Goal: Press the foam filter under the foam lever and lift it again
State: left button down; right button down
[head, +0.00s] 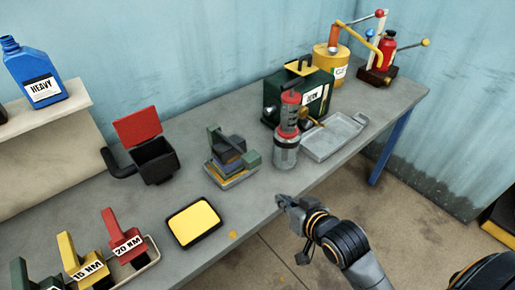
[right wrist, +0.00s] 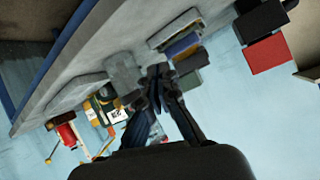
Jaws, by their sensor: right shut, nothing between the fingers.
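A small press (head: 216,138) with grey-green upright parts stands in a shallow tray mid-table in the head view. A blue block (head: 229,160) sits low inside it; I take this to be the foam filter, under the lever, but the parts overlap and I cannot tell whether it is pressed. In the right wrist view the blue block (right wrist: 182,45) shows beyond the fingers, picture turned over. My right gripper (head: 283,200) is shut and empty at the table's front edge, right of and in front of the press, apart from it. Its fingertips (right wrist: 158,76) meet. My left gripper is out of view.
A grey canister with a red top (head: 287,140) stands just right of the press, near a metal tray (head: 331,143) and a green machine (head: 280,98). A yellow pad in a black frame (head: 194,222) lies front left. A black bin (head: 155,159) with a red lid stands behind.

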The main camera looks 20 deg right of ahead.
jog(key=w+d+r+m+t+y, duration=0.1)
jog(key=w+r+m+t, duration=0.1)
jog(key=w+r+t, duration=0.55)
jog(key=r+g+p, duration=0.1)
jog(key=g+p, duration=0.1)
jog(key=g, duration=0.1)
send_over(257, 157)
jog(key=w+d, duration=0.1)
jog(key=d, duration=0.1)
jog(key=shift+s+a+f+p, duration=0.1)
jog(key=shift+a+f+p, duration=0.25)
jog(key=shift+f, duration=0.3)
jog(key=shift+s+a+f+p, duration=0.15)
jog(key=shift+a+f, duration=0.25)
jog(key=shift+f, duration=0.2)
jog(key=shift+s+a+f, duration=0.15)
jog(key=shift+s+f, duration=0.2)
jog(key=shift+f, duration=0.15)
jog(key=shift+w, duration=0.1)
